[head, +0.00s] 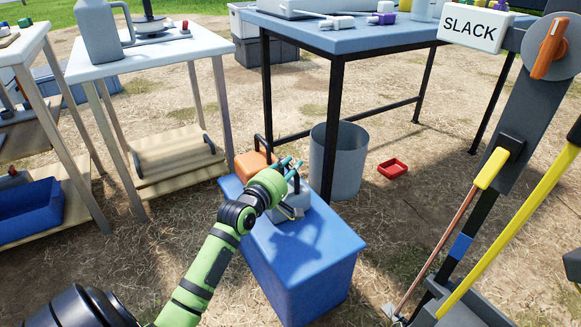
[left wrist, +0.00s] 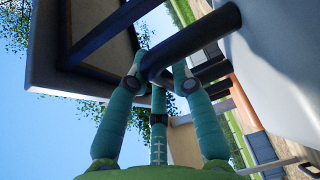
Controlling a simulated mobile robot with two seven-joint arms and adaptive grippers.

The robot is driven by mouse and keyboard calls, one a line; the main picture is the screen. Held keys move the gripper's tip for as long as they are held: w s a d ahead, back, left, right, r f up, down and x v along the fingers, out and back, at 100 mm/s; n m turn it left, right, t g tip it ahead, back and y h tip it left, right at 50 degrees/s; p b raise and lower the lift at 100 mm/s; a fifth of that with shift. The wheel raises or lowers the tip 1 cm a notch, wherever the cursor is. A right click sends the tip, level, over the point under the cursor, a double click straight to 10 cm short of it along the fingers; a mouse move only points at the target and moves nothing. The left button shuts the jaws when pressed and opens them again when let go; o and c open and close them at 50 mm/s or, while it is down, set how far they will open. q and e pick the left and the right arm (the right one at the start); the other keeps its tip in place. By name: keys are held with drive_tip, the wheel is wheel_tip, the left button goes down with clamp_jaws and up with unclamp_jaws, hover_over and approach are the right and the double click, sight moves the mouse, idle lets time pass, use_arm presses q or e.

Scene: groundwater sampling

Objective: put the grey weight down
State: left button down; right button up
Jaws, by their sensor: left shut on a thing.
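The grey weight (head: 291,208) is over the top of the blue block (head: 310,255), upright or nearly so. I cannot tell whether its base touches the block. My left gripper (head: 289,168), with teal fingers, is shut on its dark handle and partly hides the weight. In the left wrist view, the fingers (left wrist: 160,70) close around the dark handle bar (left wrist: 200,38). The weight's pale grey body (left wrist: 275,55) fills the right side there. My right gripper is not in view.
An orange weight (head: 252,165) with a dark handle stands close behind on the block's far end. A grey bin (head: 340,165) and a blue-topped table (head: 340,35) are just beyond. The block's near top is clear. A red tray (head: 393,168) lies on the ground.

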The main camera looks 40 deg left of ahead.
use_arm(q)
drive_tip(key=shift+r, duration=0.35)
drive_tip(key=c, duration=1.1)
unclamp_jaws()
drive_tip(key=shift+f, duration=0.4)
drive_tip(key=shift+r, duration=0.1)
